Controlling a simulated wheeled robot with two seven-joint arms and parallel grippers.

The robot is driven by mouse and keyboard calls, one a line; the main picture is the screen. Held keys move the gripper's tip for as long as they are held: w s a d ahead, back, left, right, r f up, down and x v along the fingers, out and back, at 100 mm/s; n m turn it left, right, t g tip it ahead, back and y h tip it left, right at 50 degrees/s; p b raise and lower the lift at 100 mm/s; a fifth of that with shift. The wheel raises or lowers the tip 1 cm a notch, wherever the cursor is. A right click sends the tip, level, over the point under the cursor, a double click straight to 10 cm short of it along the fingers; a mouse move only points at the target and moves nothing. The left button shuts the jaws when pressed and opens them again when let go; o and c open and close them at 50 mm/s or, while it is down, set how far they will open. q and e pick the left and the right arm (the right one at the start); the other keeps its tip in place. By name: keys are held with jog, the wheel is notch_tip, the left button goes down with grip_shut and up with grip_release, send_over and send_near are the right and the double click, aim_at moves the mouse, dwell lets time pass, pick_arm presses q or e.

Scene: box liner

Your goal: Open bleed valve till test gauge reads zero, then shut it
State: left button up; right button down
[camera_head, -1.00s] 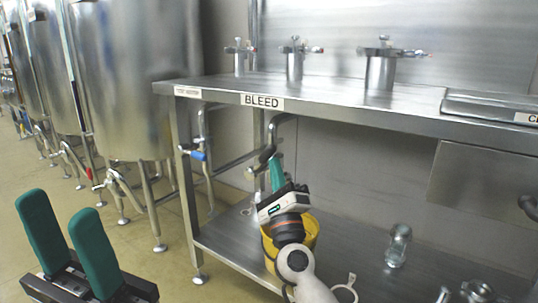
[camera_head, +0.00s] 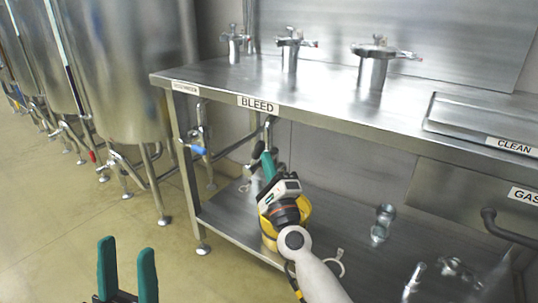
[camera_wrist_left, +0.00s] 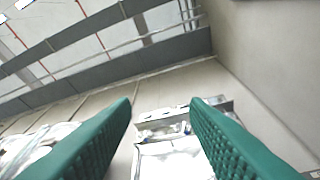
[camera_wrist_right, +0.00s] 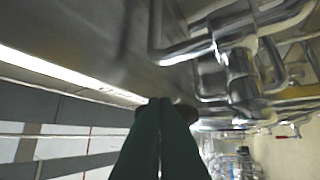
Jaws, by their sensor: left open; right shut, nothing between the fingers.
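The BLEED label (camera_head: 258,103) is on the bench's front edge. Below it a steel pipe with a dark fitting (camera_head: 268,128) hangs under the bench; I cannot tell its handle's position. My right gripper (camera_head: 267,160) is shut and empty, pointing up just below that fitting; I cannot tell if they touch. In the right wrist view its fingers (camera_wrist_right: 160,104) are together, with a dark rounded part (camera_wrist_right: 187,112) behind the tips and steel pipework (camera_wrist_right: 240,75) to the right. My left gripper (camera_head: 127,265) is open and empty over the floor. No readable test gauge shows.
A valve with a blue handle (camera_head: 196,150) sits by the bench's left leg. A yellow bucket (camera_head: 303,210) stands on the lower shelf (camera_head: 225,222), partly behind my right arm. Glassware (camera_head: 382,222) is further right. Steel tanks (camera_head: 110,70) stand left; the floor in front is clear.

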aim_at(259, 151)
pick_arm(q)
jog(key=w+f+g+y+p, duration=0.3)
jog(key=w+f+g, duration=0.1)
jog(key=f+g, duration=0.3)
jog(key=w+f+g+y+p, duration=0.3)
jog(key=w+f+g+p, duration=0.15)
jog(key=f+g, duration=0.35)
pick_arm(e)
jog(key=r+n+g+p, duration=0.1)
jog(key=p, duration=0.1)
jog(key=w+a+r+n+g+p, duration=0.1)
jog(key=p, duration=0.1)
jog(key=shift+a+n+g+p, duration=0.15)
jog(key=shift+n+g+p, duration=0.15)
jog(key=shift+a, duration=0.1)
pick_arm(q)
jog(key=s+a+f+g+y, duration=0.1)
jog(key=s+a+f+g, duration=0.2)
jog(key=s+g, duration=0.3)
jog(key=s+a+f+n+g+y, duration=0.1)
jog(key=s+a+f+g+y, duration=0.1)
jog(key=s+f+g, duration=0.3)
jog(key=s+f, duration=0.1)
jog(key=s, duration=0.2)
jog(key=shift+a+f+g, duration=0.25)
jog(key=shift+a+g, duration=0.15)
pick_arm(e)
jog(key=shift+w+a, duration=0.1)
jog(key=shift+w+a+r, duration=0.1)
jog(key=shift+r, duration=0.05)
